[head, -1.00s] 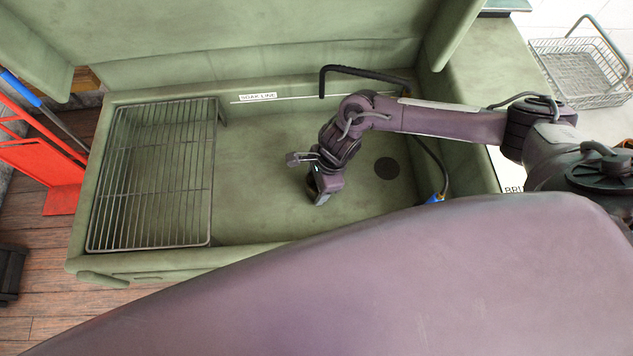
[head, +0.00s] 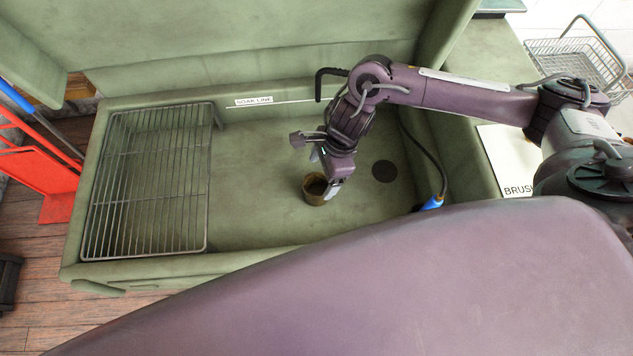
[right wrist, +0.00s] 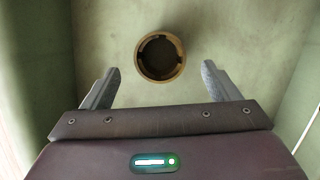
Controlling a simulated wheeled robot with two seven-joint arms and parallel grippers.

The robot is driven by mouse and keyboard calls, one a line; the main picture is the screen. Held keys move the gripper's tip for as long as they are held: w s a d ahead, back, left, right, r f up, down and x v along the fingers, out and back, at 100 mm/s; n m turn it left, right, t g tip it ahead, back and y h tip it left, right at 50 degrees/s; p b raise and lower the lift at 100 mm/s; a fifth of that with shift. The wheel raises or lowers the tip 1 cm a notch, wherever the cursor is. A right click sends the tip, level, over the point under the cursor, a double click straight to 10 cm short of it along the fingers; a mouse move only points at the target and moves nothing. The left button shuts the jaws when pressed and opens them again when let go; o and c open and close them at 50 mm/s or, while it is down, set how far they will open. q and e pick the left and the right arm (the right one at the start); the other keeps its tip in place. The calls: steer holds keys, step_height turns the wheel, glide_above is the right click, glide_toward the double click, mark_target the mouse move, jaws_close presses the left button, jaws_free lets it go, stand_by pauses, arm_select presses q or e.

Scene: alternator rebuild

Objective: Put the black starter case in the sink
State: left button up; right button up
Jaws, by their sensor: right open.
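A short, hollow, brownish-gold cylinder with a dark inside (head: 315,190) stands on the floor of the green sink (head: 262,215), left of the drain. It looks brown rather than black, and it is the only case-like thing in view. In the right wrist view the case (right wrist: 148,76) shows as a tan ring around a dark opening, between the fingers and apart from both. My right gripper (head: 326,174) is open and empty, just above the case, covering part of its rim in the head view. My left gripper is not in view.
A wire rack (head: 150,180) covers the sink's left end. A black bent spout (head: 330,72) and a hose with a blue end (head: 432,203) are near my right arm. A dark round drain (head: 385,171) lies to the right. A wire basket (head: 575,65) stands at upper right.

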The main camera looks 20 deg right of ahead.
steer(key=shift+v, duration=2.1)
